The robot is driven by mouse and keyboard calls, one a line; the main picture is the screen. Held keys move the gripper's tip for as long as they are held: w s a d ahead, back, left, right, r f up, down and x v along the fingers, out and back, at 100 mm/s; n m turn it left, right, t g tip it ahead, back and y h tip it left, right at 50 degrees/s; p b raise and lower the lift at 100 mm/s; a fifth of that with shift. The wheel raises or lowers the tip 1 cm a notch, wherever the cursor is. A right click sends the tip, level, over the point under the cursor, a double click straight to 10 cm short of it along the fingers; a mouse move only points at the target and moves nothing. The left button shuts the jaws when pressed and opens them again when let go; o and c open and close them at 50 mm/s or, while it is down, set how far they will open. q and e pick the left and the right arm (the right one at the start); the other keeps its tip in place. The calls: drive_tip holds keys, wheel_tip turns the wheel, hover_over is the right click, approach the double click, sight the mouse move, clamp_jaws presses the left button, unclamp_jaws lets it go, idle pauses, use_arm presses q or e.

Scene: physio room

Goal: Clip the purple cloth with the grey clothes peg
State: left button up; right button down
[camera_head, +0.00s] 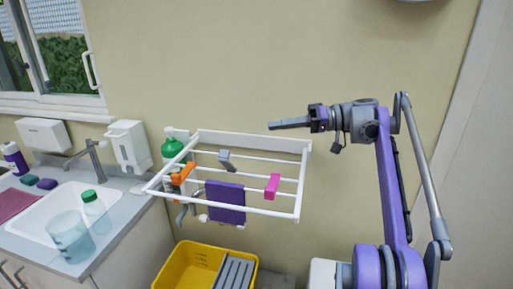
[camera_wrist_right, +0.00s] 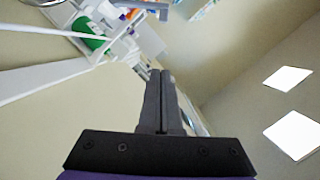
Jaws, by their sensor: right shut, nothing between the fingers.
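The purple cloth (camera_head: 226,202) hangs over a front bar of the white wall drying rack (camera_head: 298,195). The grey clothes peg (camera_head: 227,160) sits on a bar farther back on the rack, above and slightly behind the cloth, apart from it. My right gripper (camera_head: 272,126) is shut and empty, in the air to the right of and above the rack, pointing left. In the right wrist view its fingers (camera_wrist_right: 163,88) lie together, and a grey shape, perhaps the peg, shows near the rack at the top. My left gripper is not in view.
An orange peg (camera_head: 184,173) and a pink peg (camera_head: 272,186) sit on the rack. A green bottle (camera_head: 172,150) stands behind its left side. The wall right of the rack is bare.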

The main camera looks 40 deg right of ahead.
drive_tip(key=w+a+f, duration=0.2)
drive_tip(key=a, duration=0.3)
drive_tip(key=w+a+f+b, duration=0.1)
drive_tip(key=w+a+f, duration=0.1)
drive_tip(key=a, duration=0.3)
drive_tip(key=shift+w+a+f, duration=0.15)
drive_tip(key=shift+w+a, duration=0.05)
drive_tip(key=shift+w, duration=0.2)
drive_tip(key=shift+s, duration=0.1)
drive_tip(key=shift+s+a+n, duration=0.15)
drive_tip(key=shift+a+n, duration=0.1)
drive_tip(key=shift+n, duration=0.05)
